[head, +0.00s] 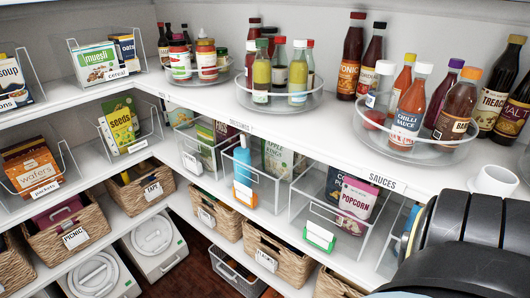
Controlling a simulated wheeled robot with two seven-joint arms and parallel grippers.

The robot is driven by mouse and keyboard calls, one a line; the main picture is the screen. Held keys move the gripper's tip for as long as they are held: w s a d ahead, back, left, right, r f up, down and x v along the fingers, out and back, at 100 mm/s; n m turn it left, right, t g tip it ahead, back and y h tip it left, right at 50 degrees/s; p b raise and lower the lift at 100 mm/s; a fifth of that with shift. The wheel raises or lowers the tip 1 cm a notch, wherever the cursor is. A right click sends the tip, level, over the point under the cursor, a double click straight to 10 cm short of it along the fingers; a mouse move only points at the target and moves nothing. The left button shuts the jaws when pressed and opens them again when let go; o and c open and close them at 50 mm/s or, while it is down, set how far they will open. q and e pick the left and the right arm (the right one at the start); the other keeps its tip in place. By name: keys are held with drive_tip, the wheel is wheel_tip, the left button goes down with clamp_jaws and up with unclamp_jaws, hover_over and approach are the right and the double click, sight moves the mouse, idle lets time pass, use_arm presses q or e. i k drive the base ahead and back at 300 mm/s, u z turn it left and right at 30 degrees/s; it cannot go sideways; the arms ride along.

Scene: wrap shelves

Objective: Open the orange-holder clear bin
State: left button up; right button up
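The clear bin (268,188) on the shelf below the sauces has a small label holder (244,194) on its front that looks orange. A blue bottle (242,160) stands in it, with a green box behind. The bin sits back on its shelf among similar clear bins. Neither of my grippers shows in the head view. Part of my arm fills the lower right corner, apart from the bin.
A clear bin with a green holder (320,236) and popcorn (355,205) stands to the right. Another clear bin (192,160) is to the left. Wicker baskets (217,215) sit below. Sauce bottles stand on clear turntables (420,152) on the white shelf above.

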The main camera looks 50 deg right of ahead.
sight(280, 162)
drive_tip(key=z, duration=0.55)
drive_tip(key=k, duration=0.05)
drive_tip(key=z, duration=0.85)
